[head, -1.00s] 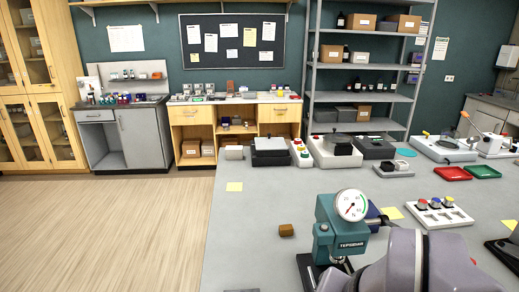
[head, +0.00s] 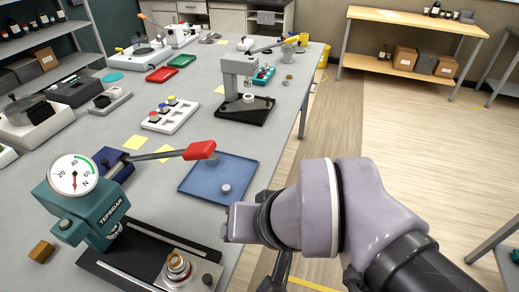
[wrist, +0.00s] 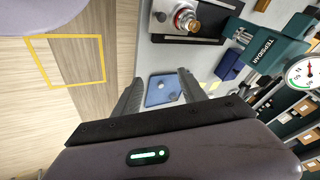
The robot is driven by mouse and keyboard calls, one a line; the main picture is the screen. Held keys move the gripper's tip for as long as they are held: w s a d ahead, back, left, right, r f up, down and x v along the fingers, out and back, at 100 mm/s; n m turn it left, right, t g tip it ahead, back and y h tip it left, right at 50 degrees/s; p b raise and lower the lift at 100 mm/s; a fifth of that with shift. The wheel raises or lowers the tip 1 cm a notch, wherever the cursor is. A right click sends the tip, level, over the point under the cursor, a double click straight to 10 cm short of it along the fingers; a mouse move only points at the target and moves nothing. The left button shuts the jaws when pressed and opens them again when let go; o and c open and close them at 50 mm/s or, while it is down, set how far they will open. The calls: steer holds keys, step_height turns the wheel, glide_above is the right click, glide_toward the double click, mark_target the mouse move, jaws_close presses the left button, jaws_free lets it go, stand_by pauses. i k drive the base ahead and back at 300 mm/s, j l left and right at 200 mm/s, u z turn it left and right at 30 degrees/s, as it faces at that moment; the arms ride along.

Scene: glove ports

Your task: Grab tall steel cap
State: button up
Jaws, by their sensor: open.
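A blue tray (head: 205,178) lies on the grey table in the head view, with a small grey cap-like piece (head: 226,189) near its right front. I cannot tell whether this is the tall steel cap. In the wrist view the tray (wrist: 156,99) shows beyond and between my fingers, with small pale pieces (wrist: 173,96) on it. My gripper (wrist: 160,77) is open and empty, apart from the tray. In the head view the fingers cannot be made out. Another small grey piece (head: 287,82) stands near the table's far right edge.
A teal press with a dial (head: 85,195) stands at the left, its red-tipped lever (head: 200,150) reaching toward the tray. A brass-and-steel fitting (head: 178,266) sits on its base. A grey stand (head: 243,85) is behind the tray. Floor lies open at the right.

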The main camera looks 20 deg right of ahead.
mark_target(213, 160)
steer(key=l+z, duration=0.3)
steer(key=l, duration=0.15)
steer(key=l+z, duration=0.35)
steer(key=l, duration=0.15)
steer(key=i+j, duration=0.15)
steer(key=j, duration=0.15)
steer(key=i+j, duration=0.2)
steer(key=j+z, duration=0.05)
steer(key=j, duration=0.05)
